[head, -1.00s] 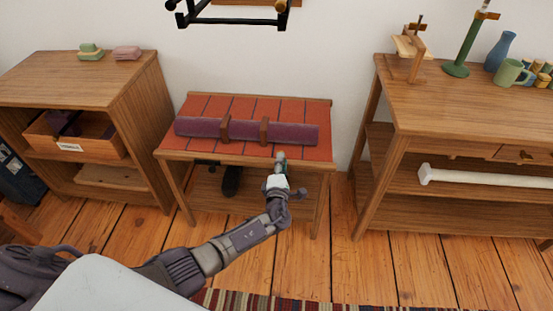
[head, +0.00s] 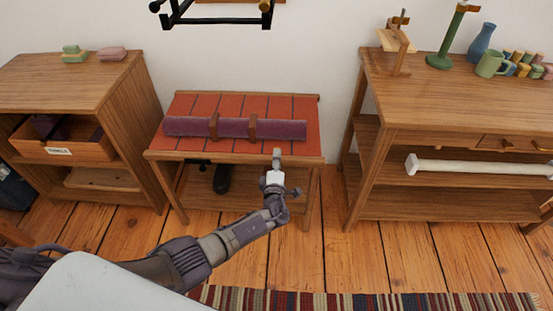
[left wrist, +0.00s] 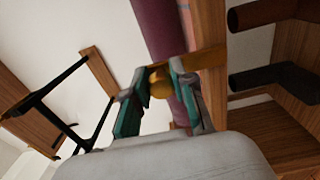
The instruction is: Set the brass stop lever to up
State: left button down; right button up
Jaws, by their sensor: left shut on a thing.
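My left gripper (head: 277,155) is at the front edge of the red-topped table (head: 310,115), right of the table's middle. In the left wrist view the left gripper (left wrist: 153,90) has its green-padded fingers closed around a rounded brass knob (left wrist: 159,82), which I take for the end of the stop lever. A brass-brown bar (left wrist: 207,59) shows just beyond the fingers; whether it joins the knob I cannot tell. In the head view the lever is hidden by the gripper, so its setting cannot be read. My right gripper is not in view.
A purple roll (head: 285,129) in two wooden holders lies across the table top. A dark object (head: 222,178) hangs under the table. A shelf unit (head: 135,95) stands left and a workbench (head: 365,95) right. A black frame (head: 215,20) is on the wall. A striped rug (head: 365,302) lies in front.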

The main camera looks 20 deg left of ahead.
pick_arm(q)
jog(key=c, duration=1)
grip_release()
jog(key=shift+d, duration=0.1)
jog(key=shift+o, duration=0.2)
jog(key=v, duration=1.2)
jog(key=s+a+f+n+g+h+p, duration=0.1)
jog(key=s+a+f+n+g+p, duration=0.3)
jog(key=s+f+n, duration=0.45)
jog(key=s+a+f+n+g+p, duration=0.3)
jog(key=s+f+n+g, duration=0.3)
jog(key=s+f+n, duration=0.3)
jog(key=s+f+n+g+h+p, duration=0.2)
jog(key=s+f+n+g+p, duration=0.1)
jog(key=s+n, duration=1.1)
jog(key=s+d+f+n+g+h+p, duration=0.1)
jog(key=s+f+n+g+h+p, duration=0.1)
jog(key=s+n, duration=1.3)
jog(key=shift+s+d+f+n+g+p, duration=0.25)
jog(key=shift+f+n+g+p, duration=0.4)
jog(key=shift+n, duration=0.4)
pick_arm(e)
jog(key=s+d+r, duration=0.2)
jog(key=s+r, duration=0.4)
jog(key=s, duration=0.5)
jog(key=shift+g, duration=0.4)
